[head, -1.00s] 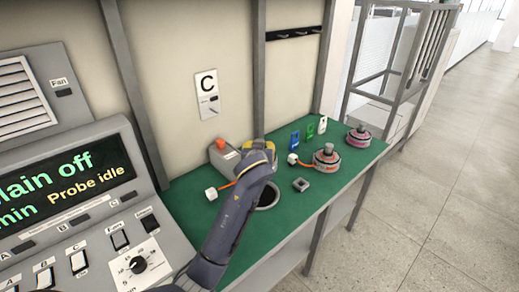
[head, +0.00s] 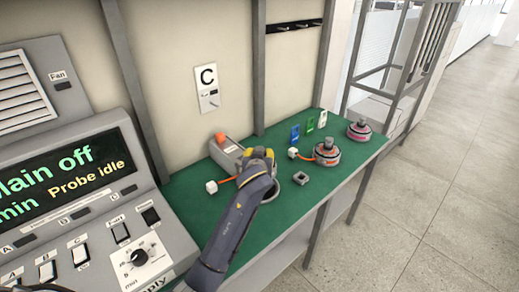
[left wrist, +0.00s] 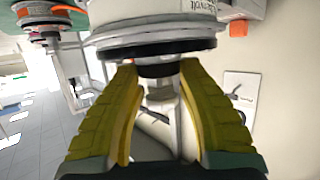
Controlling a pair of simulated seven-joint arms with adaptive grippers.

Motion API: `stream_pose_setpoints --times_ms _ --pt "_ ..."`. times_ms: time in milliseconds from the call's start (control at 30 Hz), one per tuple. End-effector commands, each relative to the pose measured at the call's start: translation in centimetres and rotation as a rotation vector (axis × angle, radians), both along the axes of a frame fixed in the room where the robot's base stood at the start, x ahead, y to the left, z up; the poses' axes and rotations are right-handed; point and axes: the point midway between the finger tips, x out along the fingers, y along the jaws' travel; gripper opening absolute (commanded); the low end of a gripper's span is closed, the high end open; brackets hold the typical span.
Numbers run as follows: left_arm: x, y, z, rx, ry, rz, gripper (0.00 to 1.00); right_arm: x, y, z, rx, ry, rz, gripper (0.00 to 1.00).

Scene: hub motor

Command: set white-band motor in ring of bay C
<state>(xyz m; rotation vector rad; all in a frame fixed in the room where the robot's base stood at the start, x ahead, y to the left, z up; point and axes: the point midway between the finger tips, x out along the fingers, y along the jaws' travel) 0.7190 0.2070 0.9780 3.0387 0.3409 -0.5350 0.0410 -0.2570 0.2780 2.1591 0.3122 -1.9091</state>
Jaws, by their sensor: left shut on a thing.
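My left gripper (head: 262,156) is over the green bench below the bay C sign (head: 207,88). In the left wrist view its yellow fingers (left wrist: 160,75) are shut on the dark knob of a motor. This motor (left wrist: 150,28) has a pale, whitish body, a black rim and some lettering. In the head view the gripper and arm hide the motor. The bay's ring is mostly hidden behind my left arm, so I cannot tell whether the motor is seated in it. My right gripper is not in view.
A red-band motor (head: 326,153) and a pink-band motor (head: 360,130) stand to the right. A control console (head: 75,185) stands left.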

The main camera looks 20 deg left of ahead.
Motion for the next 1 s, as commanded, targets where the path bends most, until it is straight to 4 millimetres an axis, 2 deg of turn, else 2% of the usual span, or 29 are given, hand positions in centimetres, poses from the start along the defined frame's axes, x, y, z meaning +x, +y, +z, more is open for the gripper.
stream_pose_setpoints --times_ms 500,1000 --pt "0.1 -0.1 -3.8 -0.002 -0.007 0.000 0.00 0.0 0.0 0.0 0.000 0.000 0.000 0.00" --pt "0.1 -0.1 -4.7 -0.002 -0.008 -0.001 0.00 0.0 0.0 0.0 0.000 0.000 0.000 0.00"
